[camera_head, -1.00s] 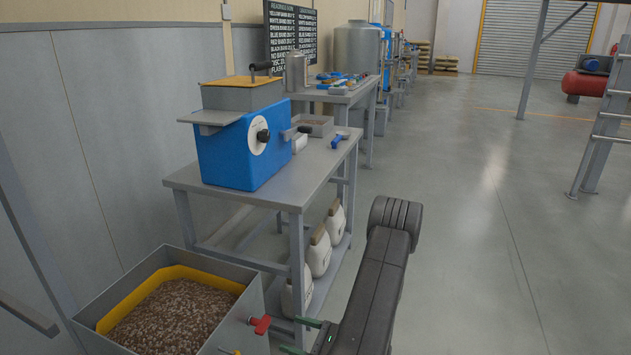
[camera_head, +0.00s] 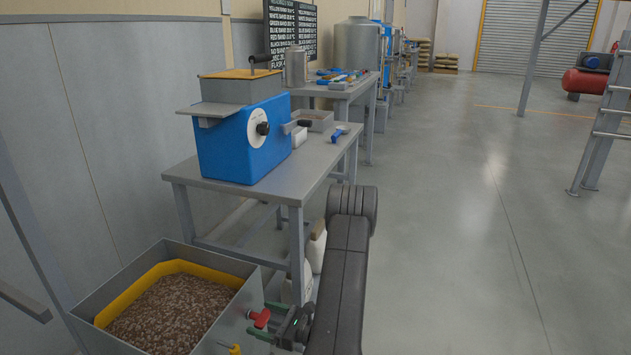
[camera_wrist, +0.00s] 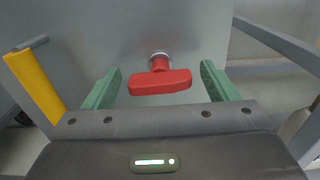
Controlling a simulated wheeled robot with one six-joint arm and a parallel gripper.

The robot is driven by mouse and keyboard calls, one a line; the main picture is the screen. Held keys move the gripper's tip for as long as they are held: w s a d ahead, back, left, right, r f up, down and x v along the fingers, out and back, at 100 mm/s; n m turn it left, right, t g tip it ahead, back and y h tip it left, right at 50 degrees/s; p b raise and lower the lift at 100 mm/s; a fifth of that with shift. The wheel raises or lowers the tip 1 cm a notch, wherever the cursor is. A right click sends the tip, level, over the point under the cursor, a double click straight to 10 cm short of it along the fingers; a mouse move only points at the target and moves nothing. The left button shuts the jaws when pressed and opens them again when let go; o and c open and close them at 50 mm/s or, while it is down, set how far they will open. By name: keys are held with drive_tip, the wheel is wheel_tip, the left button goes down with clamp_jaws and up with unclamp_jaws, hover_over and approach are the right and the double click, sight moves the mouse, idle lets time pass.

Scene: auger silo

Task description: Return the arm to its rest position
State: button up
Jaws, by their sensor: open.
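My gripper (camera_head: 272,322) is at the bottom of the head view, beside the right wall of the grey hopper. In the wrist view my gripper (camera_wrist: 160,92) has its two green fingers apart. A red T-shaped handle (camera_wrist: 160,82) sits between the fingers, with clear space on each side. The handle (camera_head: 261,318) also shows in the head view, on the hopper's outer wall. My dark arm rises to the right of the gripper in the head view.
The grey hopper (camera_head: 112,285) has a yellow inner rim and holds brown grain (camera_head: 170,312). A yellow handle (camera_wrist: 36,80) is left of the fingers. A grey table (camera_head: 290,185) carries a blue machine (camera_head: 240,143). White containers (camera_head: 316,250) stand beneath. Open floor (camera_head: 460,240) lies right.

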drive_tip(key=shift+w+a, duration=0.15)
drive_tip(key=shift+a, duration=0.35)
drive_tip(key=n+b, duration=0.1)
drive_tip(key=n, duration=0.2)
drive_tip(key=shift+d+n, duration=0.1)
drive_tip(key=shift+n, duration=0.3)
drive_tip(key=n+b, duration=0.2)
drive_tip(key=n, duration=0.2)
drive_tip(key=shift+f, duration=0.1)
drive_tip(key=p+v, duration=0.2)
drive_tip(key=v, duration=0.9)
drive_tip(key=shift+s+d, duration=0.2)
